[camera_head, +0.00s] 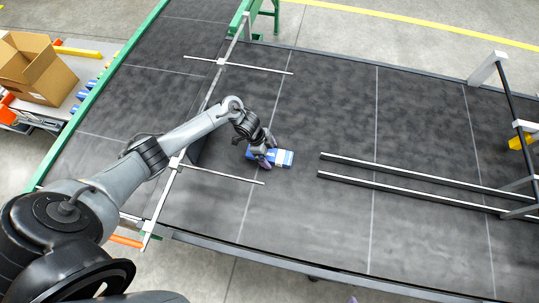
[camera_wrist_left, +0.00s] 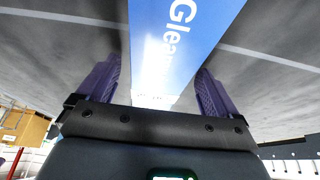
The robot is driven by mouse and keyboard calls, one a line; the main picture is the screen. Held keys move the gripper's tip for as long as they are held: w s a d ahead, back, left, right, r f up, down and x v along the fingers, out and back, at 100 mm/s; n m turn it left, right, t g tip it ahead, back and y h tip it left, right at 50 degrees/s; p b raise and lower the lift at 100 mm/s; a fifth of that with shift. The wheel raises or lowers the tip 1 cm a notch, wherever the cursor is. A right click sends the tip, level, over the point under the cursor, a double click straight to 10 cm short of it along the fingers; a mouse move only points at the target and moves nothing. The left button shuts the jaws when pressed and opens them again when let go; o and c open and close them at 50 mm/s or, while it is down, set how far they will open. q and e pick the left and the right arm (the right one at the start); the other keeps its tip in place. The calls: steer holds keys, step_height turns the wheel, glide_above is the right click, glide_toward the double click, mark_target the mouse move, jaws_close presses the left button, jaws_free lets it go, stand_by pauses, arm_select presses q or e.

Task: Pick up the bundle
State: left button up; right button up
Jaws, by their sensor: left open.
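The bundle (camera_head: 284,159) is a flat blue and white pack lying on the dark conveyor belt, near the middle of the head view. In the left wrist view the bundle (camera_wrist_left: 178,45) shows large, its blue face with white lettering between the two purple fingers. My left gripper (camera_head: 266,154) is at the bundle's left end. It also shows in the left wrist view (camera_wrist_left: 158,72), open, with a finger on each side of the bundle and gaps visible. Of my right gripper, only a small purple tip (camera_head: 352,300) seems to show at the bottom edge.
Two parallel rails (camera_head: 420,177) run along the belt right of the bundle. Thin metal guide bars (camera_head: 222,177) stand to its left, near my arm. An open cardboard box (camera_head: 38,75) sits beyond the green belt edge at left. The belt (camera_head: 320,110) behind the bundle is clear.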

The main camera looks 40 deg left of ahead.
arm_select(q)
steer(key=c, duration=1.2)
steer(key=shift+o, duration=0.2)
steer(key=shift+r, duration=0.15)
